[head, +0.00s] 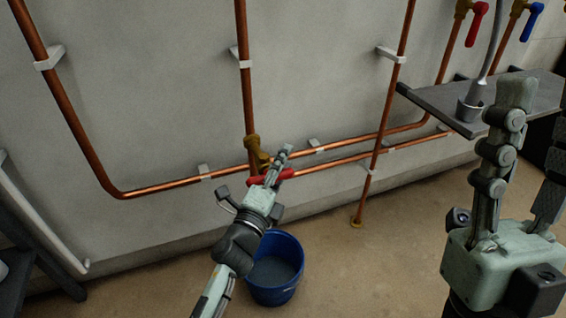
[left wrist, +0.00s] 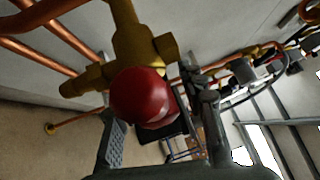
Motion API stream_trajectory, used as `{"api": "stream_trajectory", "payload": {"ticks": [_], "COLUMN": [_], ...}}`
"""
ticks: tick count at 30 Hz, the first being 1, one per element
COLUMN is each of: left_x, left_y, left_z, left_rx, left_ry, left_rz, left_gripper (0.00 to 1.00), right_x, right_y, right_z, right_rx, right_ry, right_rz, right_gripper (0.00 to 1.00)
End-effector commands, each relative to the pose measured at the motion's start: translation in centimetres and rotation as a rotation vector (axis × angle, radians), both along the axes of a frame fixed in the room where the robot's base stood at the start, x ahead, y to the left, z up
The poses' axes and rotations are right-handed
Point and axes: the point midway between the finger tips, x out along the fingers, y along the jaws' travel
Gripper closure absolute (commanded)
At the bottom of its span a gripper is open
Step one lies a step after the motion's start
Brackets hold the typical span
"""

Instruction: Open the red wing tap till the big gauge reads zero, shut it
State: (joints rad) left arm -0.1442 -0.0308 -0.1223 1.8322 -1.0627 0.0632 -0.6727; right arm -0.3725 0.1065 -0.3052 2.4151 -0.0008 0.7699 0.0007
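The red wing tap (head: 287,174) sits on a brass valve (head: 257,152) low on a vertical copper pipe. My left gripper (head: 279,163) is at the tap and covers part of it. In the left wrist view the rounded red handle (left wrist: 143,97) lies between two fingers set well apart. Firm contact on both sides does not show. My right gripper (head: 533,130) is in the right foreground, with its fingers apart and nothing between them. No big gauge can be made out in either view.
A blue bucket (head: 274,291) stands on the floor below the tap. Copper pipes run along the wall. A grey shelf (head: 437,101) holds a small grey cup (head: 470,109) at the right. Red (head: 476,24) and blue (head: 531,21) lever taps are above it. The middle floor is clear.

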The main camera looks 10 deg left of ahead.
Motion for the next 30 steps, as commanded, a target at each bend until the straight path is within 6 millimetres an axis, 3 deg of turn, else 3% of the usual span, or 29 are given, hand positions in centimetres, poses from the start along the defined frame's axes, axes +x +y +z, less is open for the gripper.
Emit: {"api": "stream_trajectory", "payload": {"ticks": [5, 18, 30], "left_x": [-0.9, -7.0, -7.3], "left_y": [0.1, 1.2, 1.2], "left_z": [-0.3, -1.2, -1.1], "left_rx": [-0.002, -0.001, 0.0], "left_ry": [0.002, 0.002, -0.001], "left_rz": [0.0, 0.001, 0.0], "left_gripper": [0.6, 0.6, 0.6], "right_x": [0.0, 0.0, 0.0], "right_y": [0.0, 0.0, 0.0], "right_z": [-0.1, 0.0, 0.0], "right_rx": [-0.001, -0.001, -0.001], "right_ry": [0.003, 0.002, 0.002], "right_rz": [0.0, 0.0, 0.0], "right_gripper": [0.57, 0.57, 0.57]}}
